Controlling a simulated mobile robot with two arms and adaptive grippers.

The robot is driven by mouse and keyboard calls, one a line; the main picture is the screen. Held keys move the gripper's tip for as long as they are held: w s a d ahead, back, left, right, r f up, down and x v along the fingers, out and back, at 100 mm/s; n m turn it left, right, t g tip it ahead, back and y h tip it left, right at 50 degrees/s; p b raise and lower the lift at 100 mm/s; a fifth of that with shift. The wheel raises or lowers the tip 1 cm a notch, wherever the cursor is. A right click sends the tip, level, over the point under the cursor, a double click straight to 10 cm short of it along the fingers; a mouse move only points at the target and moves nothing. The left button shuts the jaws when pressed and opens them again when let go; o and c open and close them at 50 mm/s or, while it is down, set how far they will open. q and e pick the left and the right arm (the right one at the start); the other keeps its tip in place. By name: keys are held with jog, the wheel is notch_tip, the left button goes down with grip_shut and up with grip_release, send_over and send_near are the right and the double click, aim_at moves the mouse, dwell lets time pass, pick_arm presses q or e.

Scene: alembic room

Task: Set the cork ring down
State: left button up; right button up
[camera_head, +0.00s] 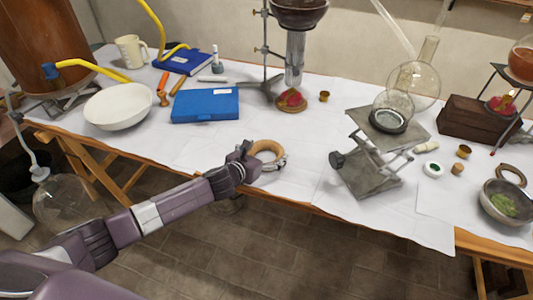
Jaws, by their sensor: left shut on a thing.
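The cork ring (266,146) is a tan ring near the front edge of the white-covered table (300,184). My left gripper (262,157) is at the ring's left and front side and is shut on it. Part of the ring's left rim is hidden behind the gripper. I cannot tell whether the ring touches the table or is a little above it. My right gripper is not in view.
A blue box (205,105) and a white bowl (119,106) stand to the left. A lab jack (368,170) with a glass flask (392,108) stands to the right. A retort stand (265,86) is behind. Bare white paper surrounds the ring.

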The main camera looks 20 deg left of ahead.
pick_arm(q)
jog(key=shift+f, duration=0.25)
jog(key=o, duration=1)
jog(key=shift+c, duration=0.2)
jog(key=shift+s+r, duration=0.1)
jog(key=v, duration=1.1)
jog(key=shift+s+a+r, duration=0.1)
jog(key=shift+s+r, duration=0.05)
jog(key=shift+s, duration=0.25)
